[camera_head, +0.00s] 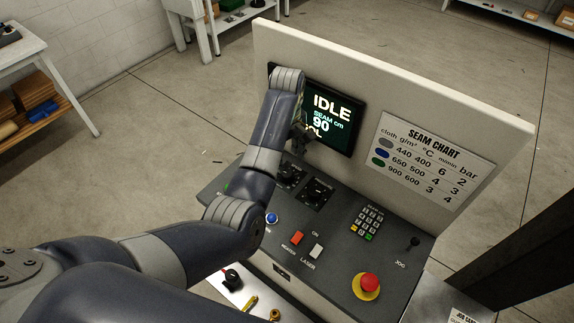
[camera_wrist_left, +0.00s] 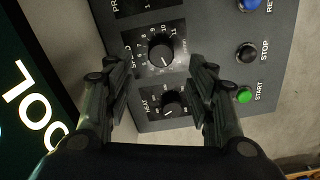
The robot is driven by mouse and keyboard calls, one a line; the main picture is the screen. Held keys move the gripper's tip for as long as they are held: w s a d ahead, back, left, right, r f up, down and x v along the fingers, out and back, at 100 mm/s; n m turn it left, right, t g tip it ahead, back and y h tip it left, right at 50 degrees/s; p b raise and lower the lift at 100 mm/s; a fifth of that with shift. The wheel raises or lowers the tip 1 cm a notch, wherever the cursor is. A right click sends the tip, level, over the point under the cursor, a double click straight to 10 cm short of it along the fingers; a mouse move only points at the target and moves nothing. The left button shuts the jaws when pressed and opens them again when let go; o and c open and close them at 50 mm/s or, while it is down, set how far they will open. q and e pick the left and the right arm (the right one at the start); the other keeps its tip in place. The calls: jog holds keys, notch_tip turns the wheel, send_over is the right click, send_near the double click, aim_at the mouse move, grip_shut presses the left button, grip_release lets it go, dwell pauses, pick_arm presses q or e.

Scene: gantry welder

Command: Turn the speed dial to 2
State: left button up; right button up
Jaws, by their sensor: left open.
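The speed dial (camera_wrist_left: 161,53) is a black round knob on a numbered scale in the left wrist view. Its pale pointer mark faces down and slightly right in that view; I cannot tell surely which number it marks. My left gripper (camera_wrist_left: 157,80) is open, its fingers apart on either side below the dial, with nothing between them held. In the head view the speed dial (camera_head: 289,175) sits on the dark console, close to my left gripper (camera_head: 302,138), which is partly hidden by my arm. My right gripper is not in view.
The heat dial (camera_wrist_left: 172,104) lies between the fingers in the wrist view. The stop button (camera_wrist_left: 246,52) and green start button (camera_wrist_left: 244,95) are to the right. A screen (camera_head: 330,117) reading IDLE and a seam chart (camera_head: 435,160) stand on the panel behind.

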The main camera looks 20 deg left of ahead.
pick_arm(q)
notch_tip(320, 180, up, 6)
jog(key=shift+f, duration=0.15)
dwell(0.6)
